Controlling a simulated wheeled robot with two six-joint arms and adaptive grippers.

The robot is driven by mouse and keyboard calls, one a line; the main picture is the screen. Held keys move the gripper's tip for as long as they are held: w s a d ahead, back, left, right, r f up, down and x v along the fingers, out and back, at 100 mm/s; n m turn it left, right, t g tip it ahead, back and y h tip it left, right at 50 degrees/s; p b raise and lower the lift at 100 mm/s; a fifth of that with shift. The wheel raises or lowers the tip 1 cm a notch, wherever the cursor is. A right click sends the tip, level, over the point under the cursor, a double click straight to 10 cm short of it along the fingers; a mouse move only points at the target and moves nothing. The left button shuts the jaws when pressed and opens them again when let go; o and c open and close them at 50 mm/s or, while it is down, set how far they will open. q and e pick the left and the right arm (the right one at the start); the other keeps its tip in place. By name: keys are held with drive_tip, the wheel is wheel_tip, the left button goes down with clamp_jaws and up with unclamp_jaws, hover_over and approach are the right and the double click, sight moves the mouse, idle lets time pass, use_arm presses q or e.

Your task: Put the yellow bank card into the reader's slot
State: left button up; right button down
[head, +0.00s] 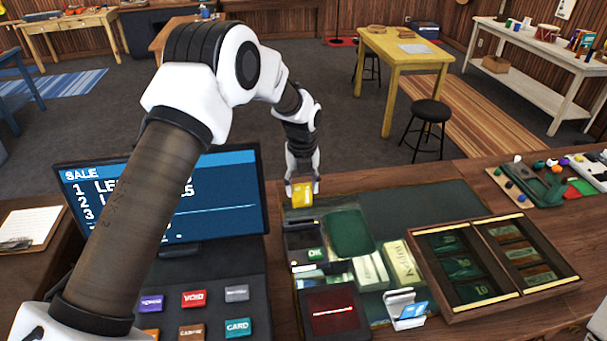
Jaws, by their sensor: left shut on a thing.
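The yellow bank card (301,196) is held in my left gripper (302,187), which is shut on it. The card is above the far left edge of the green counter mat. A dark device (306,240) with a small green mark lies just below the card in the picture, and a dark unit with a red display (333,311) is nearer to me. One of these appears to be the reader, but I cannot make out its slot. The card is apart from both. My right gripper is not in view.
A till screen (225,205) and keypad (237,294) stand left of the mat. A small white stand with a blue card (410,312) and an open wooden cash tray (539,281) are to the right. The mat's far part (425,207) is clear.

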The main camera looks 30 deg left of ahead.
sight(301, 199)
use_arm(q)
drive_tip(key=shift+s+a+f, duration=0.1)
drive_tip(key=shift+a+f, duration=0.15)
drive_tip(key=shift+f, duration=0.75)
drive_tip(key=shift+d+f, duration=0.15)
drive_tip(key=shift+f, duration=1.3)
drive_tip(key=shift+f+b, duration=1.15)
drive_tip(key=shift+f, duration=0.8)
drive_tip(key=o, duration=0.8)
drive_tip(key=shift+o, duration=0.2)
drive_tip(key=shift+r, duration=0.1)
wheel_tip(301, 199, up, 12)
drive_tip(key=shift+s, duration=0.1)
